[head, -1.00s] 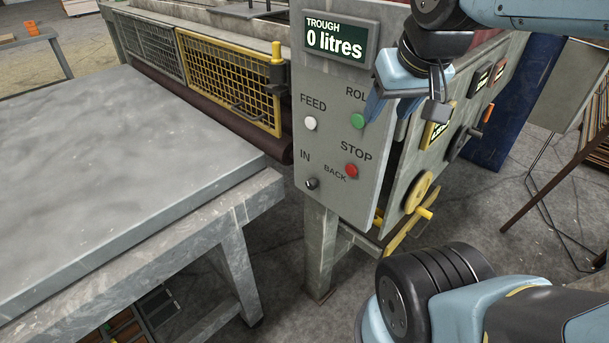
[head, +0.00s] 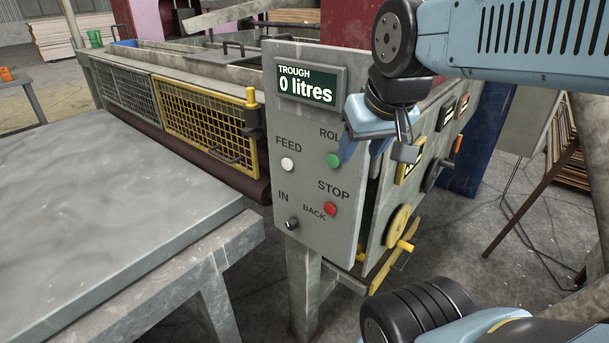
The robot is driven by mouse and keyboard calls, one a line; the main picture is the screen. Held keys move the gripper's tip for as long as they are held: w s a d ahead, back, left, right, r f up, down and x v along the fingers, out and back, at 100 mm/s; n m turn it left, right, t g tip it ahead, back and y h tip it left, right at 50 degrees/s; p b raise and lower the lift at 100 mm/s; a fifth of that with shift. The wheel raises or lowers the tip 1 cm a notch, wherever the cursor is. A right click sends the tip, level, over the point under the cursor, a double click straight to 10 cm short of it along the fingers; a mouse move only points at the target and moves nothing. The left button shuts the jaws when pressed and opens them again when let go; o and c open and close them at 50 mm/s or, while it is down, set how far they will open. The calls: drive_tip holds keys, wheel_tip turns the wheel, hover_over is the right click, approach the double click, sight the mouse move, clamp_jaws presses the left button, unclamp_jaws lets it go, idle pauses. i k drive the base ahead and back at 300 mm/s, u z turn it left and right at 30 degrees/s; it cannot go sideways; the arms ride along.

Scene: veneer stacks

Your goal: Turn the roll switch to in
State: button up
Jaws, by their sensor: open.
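The roll switch (head: 292,223) is a small black knob low on the left of the grey control panel (head: 318,228). The label IN stands above it and BACK to its right; its exact pointing direction is too small to tell. My gripper (head: 378,158) is open and empty in front of the panel's upper right, above and to the right of the switch, and apart from it. It covers the end of the label that starts ROL. A green button (head: 333,160), a white FEED button (head: 288,164) and a red STOP button (head: 330,209) are on the same panel.
A display (head: 308,86) reads TROUGH 0 litres. A yellow mesh guard (head: 205,125) stands left of the panel, above a dark roller (head: 190,155). A grey table (head: 100,215) fills the left. A yellow handwheel (head: 398,232) sticks out at the right.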

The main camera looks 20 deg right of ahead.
sight(291, 223)
drive_tip(key=k, duration=1.1)
drive_tip(key=z, duration=0.15)
drive_tip(key=i, duration=0.7)
drive_tip(key=z, duration=0.4)
